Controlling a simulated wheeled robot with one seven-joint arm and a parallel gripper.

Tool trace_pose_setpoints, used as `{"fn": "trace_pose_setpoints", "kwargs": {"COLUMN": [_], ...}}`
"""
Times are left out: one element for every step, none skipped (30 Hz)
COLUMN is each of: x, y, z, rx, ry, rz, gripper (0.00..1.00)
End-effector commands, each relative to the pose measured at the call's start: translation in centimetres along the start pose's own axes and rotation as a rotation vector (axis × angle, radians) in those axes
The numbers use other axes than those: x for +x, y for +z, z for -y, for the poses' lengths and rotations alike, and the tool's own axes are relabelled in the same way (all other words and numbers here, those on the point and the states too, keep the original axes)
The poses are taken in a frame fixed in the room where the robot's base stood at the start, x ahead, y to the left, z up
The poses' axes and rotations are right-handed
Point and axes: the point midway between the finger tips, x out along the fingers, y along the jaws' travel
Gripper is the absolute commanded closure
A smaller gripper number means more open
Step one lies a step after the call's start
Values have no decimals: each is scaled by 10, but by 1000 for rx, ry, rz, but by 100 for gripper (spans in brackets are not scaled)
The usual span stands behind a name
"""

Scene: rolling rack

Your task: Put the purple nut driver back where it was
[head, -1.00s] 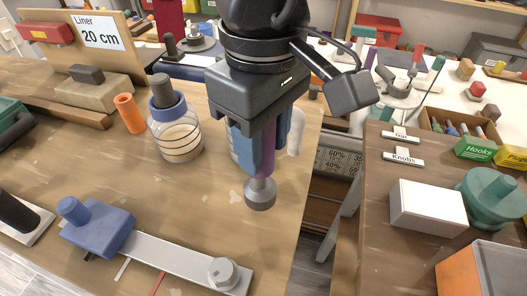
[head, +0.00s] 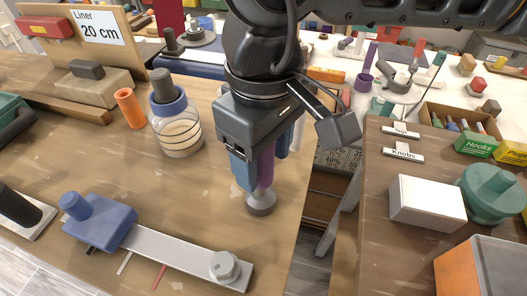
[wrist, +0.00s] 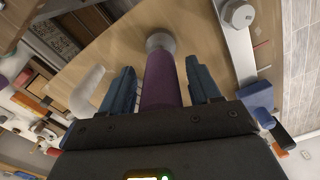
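The purple nut driver (head: 265,168) stands about upright on the wooden bench, its grey socket end down at the bench top. In the wrist view its purple handle (wrist: 162,80) runs between my blue fingers, with the socket beyond. My gripper (head: 262,165) is around the handle from above. In the wrist view my gripper (wrist: 160,85) shows a narrow gap on each side of the handle, so the fingers look open. The upper end of the handle is hidden by the gripper body.
A blue-lidded jar (head: 177,125) and an orange cylinder (head: 129,108) stand to the left. A blue block (head: 100,222) with a long metal bar lies in front. The bench's right edge is close, with a gap before another bench (head: 385,185) holding a white box (head: 428,203).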

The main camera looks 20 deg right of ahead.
Motion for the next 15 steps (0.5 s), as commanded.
{"fn": "trace_pose_setpoints", "kwargs": {"x": [0,0,0,0,0,0,0,0,-1,-2,-3,-6,-7,-10,-16], "y": [0,0,0,0,0,0,0,0,0,0,0,0,0,-1,-1], "z": [0,0,0,0,0,0,0,0,0,0,0,0,0,-1,-1], "rx": [0,0,0,0,0,0,0,0,0,0,0,0,0,0,0], "ry": [0,0,0,0,0,0,0,0,0,0,-1,-1,0,2,2], "rz": [0,0,0,0,0,0,0,0,0,1,1,1,0,-2,-1], "gripper": [33,33,33,33,33,33,33,33,33,33,33,33,33,33,33]}}
